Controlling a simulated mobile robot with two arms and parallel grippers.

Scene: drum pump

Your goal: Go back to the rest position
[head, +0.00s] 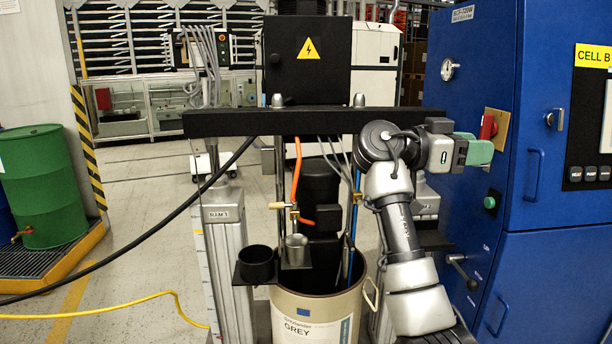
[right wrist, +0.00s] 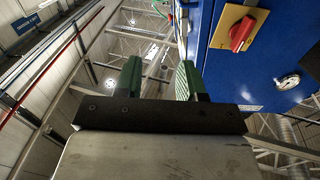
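My right gripper (head: 482,150) is raised in front of the blue cabinet (head: 480,65), its green fingers pointing right. In the right wrist view the two fingers (right wrist: 158,75) stand apart with nothing between them. The red rotary switch (head: 487,125) on its yellow plate is just behind and above the fingers in the head view. In the right wrist view the switch (right wrist: 241,33) is off to the right, clear of the fingers. My left gripper is not in view.
The drum pump's black crossbeam (head: 250,122) and the grey drum (head: 310,310) stand left of my right arm. A black control box (head: 308,60) sits above the beam. A green drum (head: 42,185) stands far left. A yellow hose (head: 100,312) lies on the floor.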

